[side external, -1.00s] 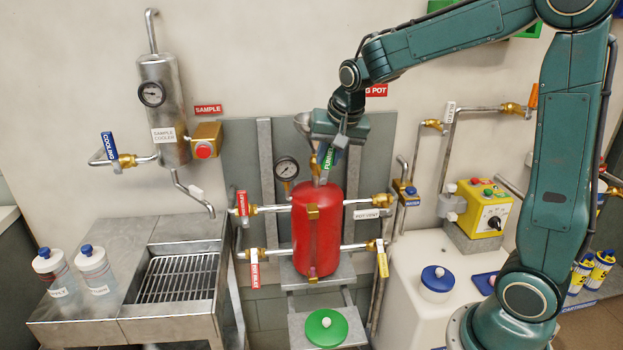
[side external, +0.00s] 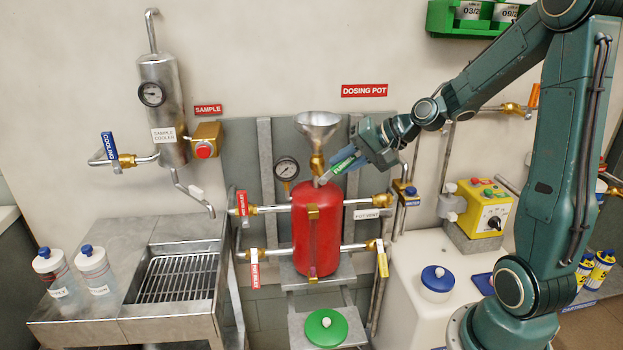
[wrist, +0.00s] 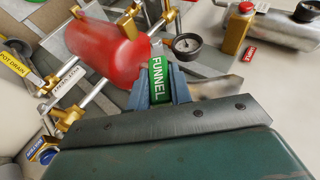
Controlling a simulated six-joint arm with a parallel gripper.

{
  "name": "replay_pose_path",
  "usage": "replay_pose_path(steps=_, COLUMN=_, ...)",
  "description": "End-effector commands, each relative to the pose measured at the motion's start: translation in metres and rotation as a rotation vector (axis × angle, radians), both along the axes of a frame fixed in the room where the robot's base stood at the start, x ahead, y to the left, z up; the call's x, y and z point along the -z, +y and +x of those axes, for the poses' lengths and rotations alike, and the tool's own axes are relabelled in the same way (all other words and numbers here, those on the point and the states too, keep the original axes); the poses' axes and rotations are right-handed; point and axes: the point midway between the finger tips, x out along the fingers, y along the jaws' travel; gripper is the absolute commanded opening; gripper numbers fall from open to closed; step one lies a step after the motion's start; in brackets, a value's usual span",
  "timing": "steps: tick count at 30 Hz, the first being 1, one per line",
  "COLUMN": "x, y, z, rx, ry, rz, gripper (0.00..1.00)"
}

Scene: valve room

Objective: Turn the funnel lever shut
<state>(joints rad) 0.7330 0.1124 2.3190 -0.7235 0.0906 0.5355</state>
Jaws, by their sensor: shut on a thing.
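The funnel lever (side external: 343,165) has a green grip marked FUNNEL and slants up to the right from beside the brass valve (side external: 317,164) under the metal funnel (side external: 318,124). The valve sits on top of the red dosing pot (side external: 316,232). My gripper (side external: 357,158) is to the right of the valve, shut on the lever's green grip. In the wrist view the green grip (wrist: 157,78) lies between the blue-grey fingers of my gripper (wrist: 165,88).
A gauge (side external: 287,168) stands left of the valve. The vent pipe with its brass valve (side external: 382,201) and a blue-handled valve (side external: 408,190) lie to the right and below my gripper. The wall above the funnel is clear around the DOSING POT sign (side external: 364,91).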

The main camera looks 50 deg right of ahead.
Motion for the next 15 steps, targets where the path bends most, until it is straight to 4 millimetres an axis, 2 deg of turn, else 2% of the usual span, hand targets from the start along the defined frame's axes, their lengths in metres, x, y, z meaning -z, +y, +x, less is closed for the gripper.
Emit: replay_pose_path(steps=15, x=0.018, y=-0.01, z=-0.008, rx=0.006, ry=-0.219, rz=0.22, gripper=0.0)
